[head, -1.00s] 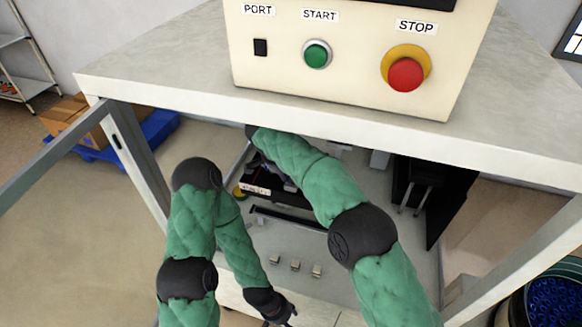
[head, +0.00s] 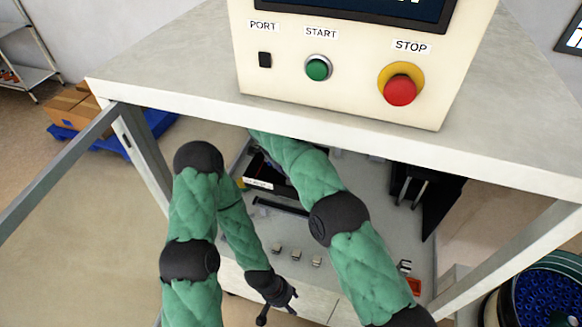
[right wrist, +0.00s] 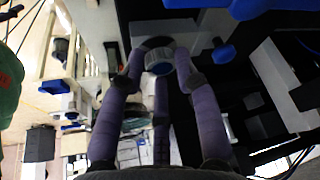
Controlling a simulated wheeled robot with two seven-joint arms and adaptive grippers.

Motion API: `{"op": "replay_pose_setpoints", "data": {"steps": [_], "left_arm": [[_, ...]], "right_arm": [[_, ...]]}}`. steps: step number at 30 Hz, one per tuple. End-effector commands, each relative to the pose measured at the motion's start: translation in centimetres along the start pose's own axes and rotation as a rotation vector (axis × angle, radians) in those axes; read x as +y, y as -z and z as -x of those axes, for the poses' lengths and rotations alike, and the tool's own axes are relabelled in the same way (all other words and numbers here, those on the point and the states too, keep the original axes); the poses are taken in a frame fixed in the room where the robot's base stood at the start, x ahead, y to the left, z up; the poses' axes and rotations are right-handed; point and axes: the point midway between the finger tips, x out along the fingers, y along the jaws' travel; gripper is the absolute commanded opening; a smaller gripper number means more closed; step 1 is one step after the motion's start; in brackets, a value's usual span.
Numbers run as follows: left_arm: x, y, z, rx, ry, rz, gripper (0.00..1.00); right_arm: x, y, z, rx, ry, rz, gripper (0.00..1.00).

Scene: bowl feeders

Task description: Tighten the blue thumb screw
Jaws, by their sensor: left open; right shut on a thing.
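In the right wrist view, the purple fingers of my right gripper (right wrist: 160,76) are closed around a round grey-blue knob (right wrist: 159,60). Its colour is dull there, and I cannot tell for sure that it is the blue thumb screw. A smaller bright blue part (right wrist: 222,55) sits just right of the fingers, apart from them. In the head view my right arm reaches into the machine under the top, and its gripper is hidden. My left gripper (head: 280,306) is open and empty, hanging low in front of the machine's front edge.
The pale machine top (head: 180,78) overhangs the bay. A control box (head: 350,95) with green START and red STOP buttons stands on it. Several small metal blocks (head: 296,256) sit on the bay floor. A bowl feeder (head: 550,300) with blue parts stands at lower right.

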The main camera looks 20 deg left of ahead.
Motion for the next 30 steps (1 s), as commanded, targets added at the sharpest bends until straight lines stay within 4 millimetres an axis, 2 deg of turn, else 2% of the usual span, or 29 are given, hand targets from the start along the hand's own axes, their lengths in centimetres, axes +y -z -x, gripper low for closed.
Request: {"op": "replay_pose_setpoints", "data": {"steps": [6,7,9,23,30], "left_arm": [[0.0,0.0,0.0,0.000,0.000,0.000,0.49],[0.0,0.0,0.0,0.000,0.000,0.000,0.49],[0.0,0.0,0.0,0.000,0.000,0.000,0.49],[0.0,0.0,-0.1,0.000,0.000,0.000,0.49],[-0.5,0.1,-1.5,0.000,0.000,0.000,0.49]], "right_arm": [[-0.2,0.4,0.3,0.002,0.011,-0.005,0.00],[-0.2,0.4,0.3,0.002,0.011,-0.005,0.38],[-0.2,0.3,0.3,0.002,0.010,-0.004,0.54],[0.0,0.1,0.1,0.001,0.004,0.003,0.54],[0.1,0.0,-0.1,0.001,0.041,0.087,0.54]]}}
